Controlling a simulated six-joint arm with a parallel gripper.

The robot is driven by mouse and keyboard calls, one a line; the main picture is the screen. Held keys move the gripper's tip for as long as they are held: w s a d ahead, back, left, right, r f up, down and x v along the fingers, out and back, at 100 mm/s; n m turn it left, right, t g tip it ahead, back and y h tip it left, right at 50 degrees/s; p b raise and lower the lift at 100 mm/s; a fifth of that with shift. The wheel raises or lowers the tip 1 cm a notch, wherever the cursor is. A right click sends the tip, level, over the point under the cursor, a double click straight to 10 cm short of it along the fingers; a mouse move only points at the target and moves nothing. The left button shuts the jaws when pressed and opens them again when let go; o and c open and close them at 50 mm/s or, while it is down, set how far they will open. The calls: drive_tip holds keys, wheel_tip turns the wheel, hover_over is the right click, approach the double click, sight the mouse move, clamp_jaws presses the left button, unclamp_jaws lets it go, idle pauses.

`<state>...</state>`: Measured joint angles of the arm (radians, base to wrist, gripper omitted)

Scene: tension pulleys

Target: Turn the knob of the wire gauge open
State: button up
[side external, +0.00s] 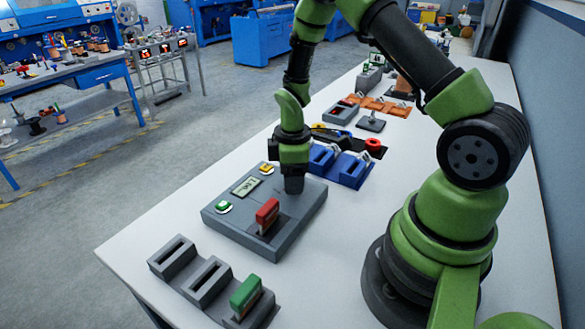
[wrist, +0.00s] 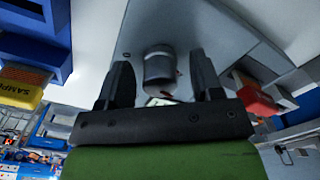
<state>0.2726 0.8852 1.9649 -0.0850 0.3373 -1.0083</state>
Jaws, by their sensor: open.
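The wire gauge (side external: 233,222) is a grey box on the white bench with a green button, a small display and a yellow button. Its knob (wrist: 158,68) is a grey cylinder with a rounded end in the wrist view. My gripper (side external: 293,172) is above the far right corner of the gauge, pointing down. In the wrist view my gripper (wrist: 160,75) is open, with one dark finger on each side of the knob and a gap visible on both sides. In the side view the gripper partly hides the knob.
A red-handled piece (side external: 267,214) stands in the gauge's slot. A grey holder (side external: 206,279) with a green-handled piece (side external: 245,293) is in front. Blue holders (side external: 340,168) stand close behind the gauge, with a red ring (side external: 373,145) beyond. The bench's left front is bare.

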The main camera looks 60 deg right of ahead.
wheel_tip(320, 180, up, 10)
drive_tip(key=shift+f, duration=0.15)
idle(0.4)
drive_tip(key=shift+a+r, duration=0.15)
drive_tip(key=shift+r, duration=0.3)
drive_tip(key=s+a+r+m+t+y, duration=0.1)
drive_tip(key=s+a+r+m+t, duration=0.2)
drive_tip(key=s+a+r+m, duration=0.2)
drive_tip(key=s+a+r+m+t+y, duration=0.1)
drive_tip(key=s+a+r+m+t, duration=0.3)
drive_tip(key=s+r, duration=0.5)
wheel_tip(320, 180, up, 2)
drive_tip(key=a+m, duration=0.1)
drive_tip(key=m, duration=0.1)
drive_tip(key=shift+a+r+m, duration=0.2)
drive_tip(key=shift+a+m, duration=0.05)
drive_tip(key=shift+m, duration=0.05)
